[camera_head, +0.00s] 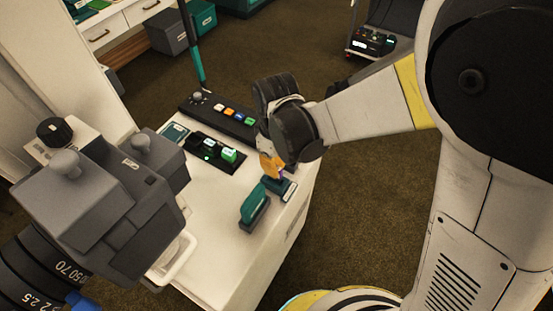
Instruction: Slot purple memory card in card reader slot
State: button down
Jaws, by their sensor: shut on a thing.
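My gripper (272,166), with orange fingertips, is over the white table near its right edge. It is shut on the purple memory card (282,175), of which only a small purple sliver shows below the fingertips. Directly under it stands a small teal block with a pale label, which looks like the card reader (289,191). The card's lower edge appears at or just above this block. I cannot tell whether it is inside the slot, which is hidden by the gripper.
A black tray with lit items (212,152) and a button panel (226,117) stand behind. A large grey camera (105,195) blocks the left foreground. The table front is partly clear.

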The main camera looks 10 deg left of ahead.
jog(key=shift+f+b, duration=0.5)
jog(key=shift+b, duration=0.05)
dwell(1.0)
jog(key=shift+f+b, duration=0.6)
jog(key=shift+f, duration=0.05)
jog(key=shift+f, duration=0.15)
jog(key=shift+f+b, duration=0.5)
jog(key=shift+b, duration=0.05)
jog(key=c, duration=1.5)
grip_release()
jog(key=shift+r, duration=0.1)
jog(key=shift+r+p, duration=2.65)
jog(key=shift+r, duration=0.8)
